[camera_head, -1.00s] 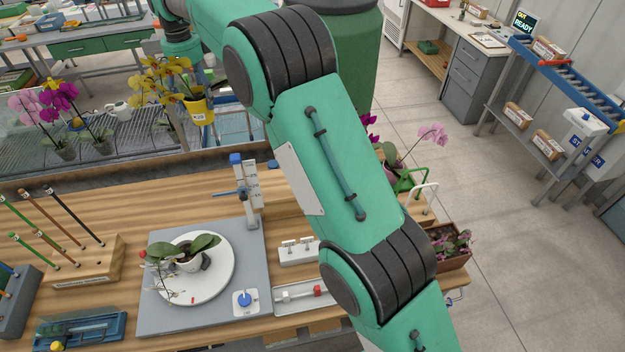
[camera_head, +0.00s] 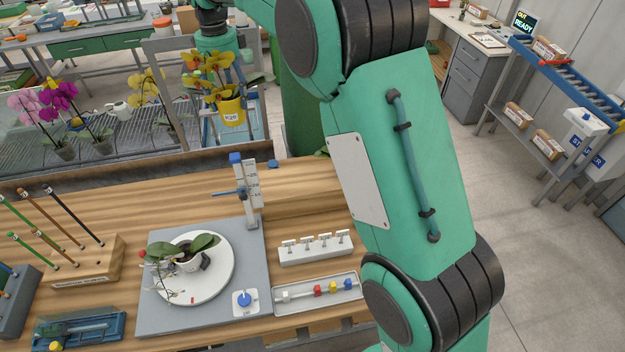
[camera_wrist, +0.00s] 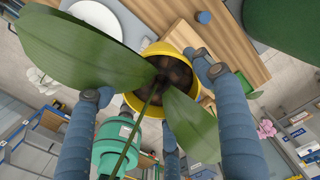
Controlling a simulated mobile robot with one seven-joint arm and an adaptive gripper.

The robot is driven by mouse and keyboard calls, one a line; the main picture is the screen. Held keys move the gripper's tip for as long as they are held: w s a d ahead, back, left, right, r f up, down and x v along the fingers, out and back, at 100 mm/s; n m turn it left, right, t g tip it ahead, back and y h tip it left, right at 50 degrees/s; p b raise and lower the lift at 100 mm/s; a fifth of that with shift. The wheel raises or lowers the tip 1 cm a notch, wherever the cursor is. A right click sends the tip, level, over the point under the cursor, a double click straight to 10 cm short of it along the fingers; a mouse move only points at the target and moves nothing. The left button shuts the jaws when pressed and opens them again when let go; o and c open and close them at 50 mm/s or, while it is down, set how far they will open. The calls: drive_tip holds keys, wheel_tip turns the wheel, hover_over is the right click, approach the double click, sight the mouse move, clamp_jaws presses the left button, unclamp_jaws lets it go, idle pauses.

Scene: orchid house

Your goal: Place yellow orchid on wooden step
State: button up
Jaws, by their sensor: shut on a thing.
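The yellow orchid (camera_head: 213,72) has yellow blooms and a labelled yellow pot (camera_head: 231,111). It hangs upright above and beyond the back edge of the workbench. My gripper (camera_wrist: 160,82) is shut on the pot, its blue fingers on both sides of the rim in the wrist view. Broad green leaves (camera_wrist: 85,42) cover part of that view. A low raised wooden step (camera_head: 300,205) seems to lie at the back of the bench, right of the gauge stand; my arm hides its right end. The pot is apart from it.
The upright gauge stand (camera_head: 250,192) rises beside the step. In front are a white turntable (camera_head: 222,270) with a potted plant, a tag block (camera_head: 315,249) and a grey tray (camera_head: 345,294). Another yellow orchid (camera_head: 147,84) and pink orchids (camera_head: 60,97) stand behind.

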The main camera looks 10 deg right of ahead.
drive_tip(key=s+d+f+n, duration=0.1)
drive_tip(key=s+d+f, duration=0.1)
drive_tip(key=s+d, duration=1.2)
wheel_tip(320, 180, down, 26)
drive_tip(key=shift+s+a+r+b, duration=0.15)
drive_tip(key=shift+s+a+b, duration=0.05)
drive_tip(key=shift+a+b, duration=0.15)
drive_tip(key=shift+w, duration=0.15)
drive_tip(key=w+a+f, duration=0.1)
drive_tip(key=w+a, duration=0.2)
drive_tip(key=w, duration=1.2)
drive_tip(key=shift+w+a+f, duration=0.2)
drive_tip(key=shift+w+f, duration=0.05)
drive_tip(key=shift+f, duration=1.7)
drive_tip(key=shift+f, duration=0.15)
